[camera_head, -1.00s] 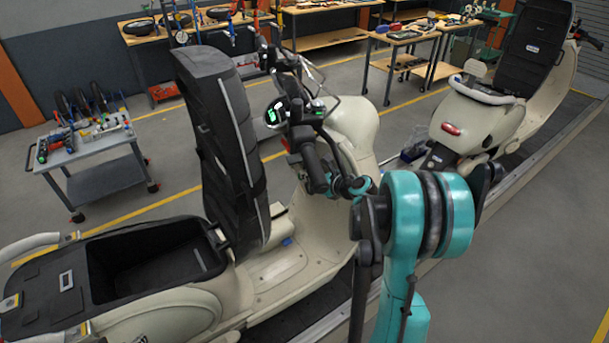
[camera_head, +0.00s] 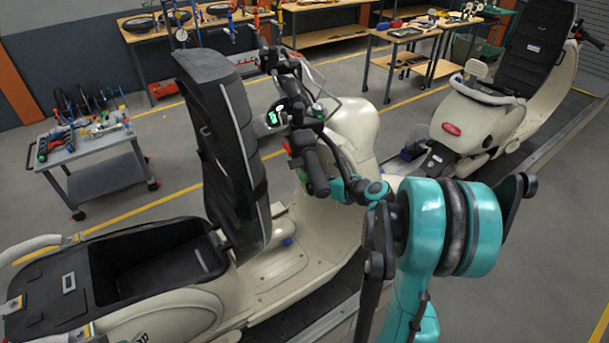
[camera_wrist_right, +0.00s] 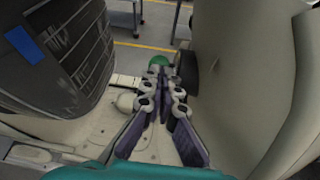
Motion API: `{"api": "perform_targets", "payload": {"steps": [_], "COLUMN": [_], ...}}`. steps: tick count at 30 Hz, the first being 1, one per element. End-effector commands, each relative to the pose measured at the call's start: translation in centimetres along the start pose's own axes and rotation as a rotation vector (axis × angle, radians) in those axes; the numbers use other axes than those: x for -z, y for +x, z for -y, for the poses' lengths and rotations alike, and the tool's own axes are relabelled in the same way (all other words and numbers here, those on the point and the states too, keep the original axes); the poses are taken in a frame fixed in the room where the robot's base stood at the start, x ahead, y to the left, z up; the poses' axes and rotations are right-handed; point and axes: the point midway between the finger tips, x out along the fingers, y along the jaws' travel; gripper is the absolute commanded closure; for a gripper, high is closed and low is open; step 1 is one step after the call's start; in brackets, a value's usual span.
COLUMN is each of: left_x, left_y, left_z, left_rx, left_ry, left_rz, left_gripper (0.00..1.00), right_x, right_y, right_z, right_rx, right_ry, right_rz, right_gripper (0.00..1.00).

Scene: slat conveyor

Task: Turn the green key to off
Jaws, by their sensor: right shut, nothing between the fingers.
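The green key (camera_wrist_right: 158,60) shows as a rounded green head just beyond my fingertips in the right wrist view. A small green patch (camera_head: 302,174) below the handlebar grip in the head view appears to be the same key. My right gripper (camera_wrist_right: 163,72) is shut and empty, its tips close to the key's lower edge. I cannot tell whether they touch it. The key's slot and its turn marks are hidden or too small to read. In the head view my right arm reaches behind the handlebar and its fingers are hidden. My left gripper is not in view.
The cream scooter (camera_head: 275,271) stands on the conveyor with its black seat (camera_head: 222,140) raised. The handlebar grip (camera_head: 312,168) is close to my right arm. In the wrist view, cream body panels flank the fingers at right. A second scooter (camera_head: 470,115) stands behind.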

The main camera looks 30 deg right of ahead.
Motion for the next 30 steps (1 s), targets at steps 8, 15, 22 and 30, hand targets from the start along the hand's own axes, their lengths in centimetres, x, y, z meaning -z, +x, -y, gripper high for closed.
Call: {"api": "perform_targets", "payload": {"steps": [8, 15, 22, 30], "left_x": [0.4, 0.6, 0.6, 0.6], "left_y": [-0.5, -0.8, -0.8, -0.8], "left_z": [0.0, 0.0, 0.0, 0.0], "left_rx": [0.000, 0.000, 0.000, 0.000], "left_ry": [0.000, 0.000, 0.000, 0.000], "left_rz": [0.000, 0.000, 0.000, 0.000], "left_gripper": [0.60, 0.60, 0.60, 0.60], "right_x": [-0.2, -0.3, -0.3, -0.3], "right_y": [-1.8, -3.0, -3.1, -3.1], "right_z": [0.0, 0.0, 0.0, 0.0], "right_rx": [0.001, 0.000, 0.000, 0.000], "right_ry": [0.000, 0.001, 0.000, 0.000], "right_rz": [0.000, 0.001, 0.001, 0.001], "right_gripper": [1.00, 1.00, 1.00, 1.00]}}
